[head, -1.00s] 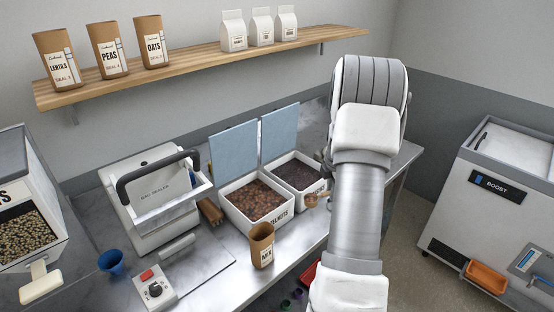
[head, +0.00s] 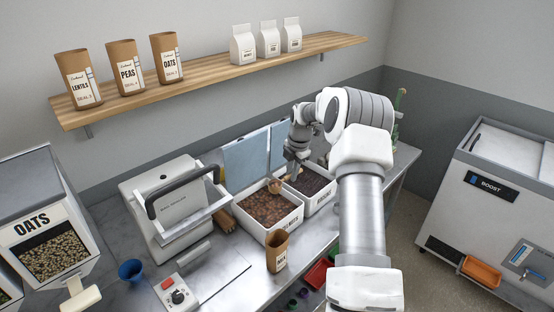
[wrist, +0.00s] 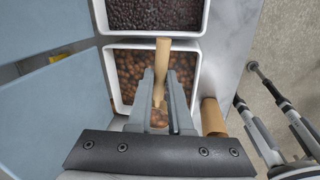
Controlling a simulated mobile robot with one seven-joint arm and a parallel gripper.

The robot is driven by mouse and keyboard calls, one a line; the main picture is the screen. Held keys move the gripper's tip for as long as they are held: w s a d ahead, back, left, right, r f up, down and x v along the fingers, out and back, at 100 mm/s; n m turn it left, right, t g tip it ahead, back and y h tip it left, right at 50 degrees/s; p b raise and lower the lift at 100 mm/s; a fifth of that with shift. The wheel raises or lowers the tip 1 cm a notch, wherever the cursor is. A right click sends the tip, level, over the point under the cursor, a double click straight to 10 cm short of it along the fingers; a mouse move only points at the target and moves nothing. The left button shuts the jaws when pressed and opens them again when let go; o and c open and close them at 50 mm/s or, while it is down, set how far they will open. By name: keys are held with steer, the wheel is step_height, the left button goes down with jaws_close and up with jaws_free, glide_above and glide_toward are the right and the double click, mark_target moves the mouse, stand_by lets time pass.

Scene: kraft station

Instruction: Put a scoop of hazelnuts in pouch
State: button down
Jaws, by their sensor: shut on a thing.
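The hazelnut bin (head: 286,233) is a white open box of brown nuts on the counter, its blue lid raised; its rim also shows in the wrist view (wrist: 108,85). My gripper (head: 289,181) is above the bins, near the wall between them. In the wrist view my gripper (wrist: 161,92) is shut on the wooden scoop's handle (wrist: 163,60), over the hazelnuts. The brown paper pouch (head: 277,254) stands upright in front of the hazelnut bin.
A bin of dark contents (head: 312,183) adjoins the hazelnut bin. The bag sealer (head: 170,205) stands to the left, with a blue cup (head: 131,271) and a control box (head: 178,300) before it. A shelf (head: 215,74) with bags runs above. Raised lids stand behind the bins.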

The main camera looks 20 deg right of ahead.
steer(key=w+a+r+n, duration=0.1)
steer(key=w+a+r, duration=0.1)
steer(key=w+a, duration=0.15)
steer(key=s+a+t+h+b, duration=0.1)
steer(key=s+h+b, duration=0.1)
steer(key=s, duration=1.5)
steer(key=shift+s+a+f+n, duration=0.25)
steer(key=shift+s+a+n, duration=0.05)
stand_by(0.5)
steer(key=h+b, duration=0.1)
steer(key=b, duration=0.5)
steer(key=r+t+h+b, duration=0.1)
steer(key=b, duration=0.5)
steer(key=shift+s+a+h, duration=0.15)
steer(key=shift+a+h, duration=0.25)
steer(key=a+h+b, duration=0.1)
steer(key=b, duration=0.4)
steer(key=t+h+b, duration=0.1)
steer(key=b, duration=0.4)
steer(key=shift+s+a+r+n+h, duration=0.1)
steer(key=shift+s+a+n+h, duration=0.2)
steer(key=shift+s+a+h, duration=0.1)
steer(key=shift+b, duration=0.65)
